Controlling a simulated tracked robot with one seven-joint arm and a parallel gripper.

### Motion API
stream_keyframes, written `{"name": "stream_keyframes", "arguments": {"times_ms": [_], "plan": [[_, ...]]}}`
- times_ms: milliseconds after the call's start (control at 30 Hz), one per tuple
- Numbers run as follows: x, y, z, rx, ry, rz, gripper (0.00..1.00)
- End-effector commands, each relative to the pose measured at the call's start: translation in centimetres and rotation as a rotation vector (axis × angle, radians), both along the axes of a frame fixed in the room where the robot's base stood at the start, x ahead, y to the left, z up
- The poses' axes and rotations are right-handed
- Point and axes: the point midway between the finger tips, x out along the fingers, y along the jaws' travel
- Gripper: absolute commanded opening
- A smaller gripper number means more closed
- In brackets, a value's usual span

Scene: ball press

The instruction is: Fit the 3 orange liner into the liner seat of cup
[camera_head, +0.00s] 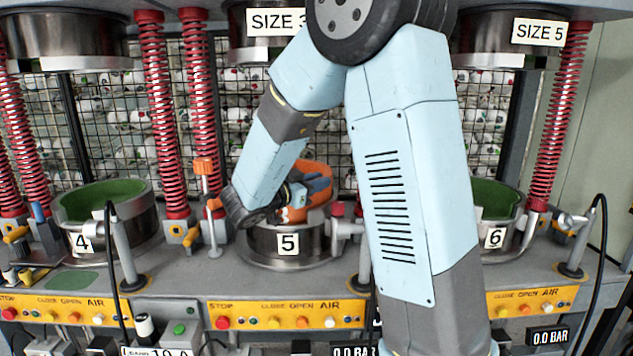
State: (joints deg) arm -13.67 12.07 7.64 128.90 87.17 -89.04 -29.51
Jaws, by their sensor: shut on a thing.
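The orange liner (313,172) is at the top of the metal cup (270,246) labelled 5, at the middle press. It looks tilted, with its far rim standing above the cup's rim. My gripper (306,193) is shut on the liner at its near left side. My wrist and forearm hide part of the liner and the cup's left rim, so I cannot tell how deep the liner sits or whether it rests in the seat.
Cups 4 (140,235) and 6 (506,233) have green linings and stand at either side. Red springs (163,120) rise beside the presses. An orange-topped lever (205,170) stands left of cup 5. A control panel (285,315) runs along the front.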

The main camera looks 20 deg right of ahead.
Motion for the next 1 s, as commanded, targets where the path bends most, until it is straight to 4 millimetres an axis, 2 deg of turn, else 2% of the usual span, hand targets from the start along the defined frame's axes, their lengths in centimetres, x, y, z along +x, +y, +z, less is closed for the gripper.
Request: {"name": "stream_keyframes", "arguments": {"times_ms": [67, 100, 400, 1000], "plan": [[0.01, -0.01, 0.00, 0.000, 0.000, 0.000, 0.00], [0.01, -0.01, -0.01, 0.000, 0.000, 0.000, 0.23], [0.01, -0.02, -0.04, 0.000, 0.000, 0.000, 0.51], [-0.02, -0.04, -0.13, 0.000, 0.003, -0.001, 0.51]]}}
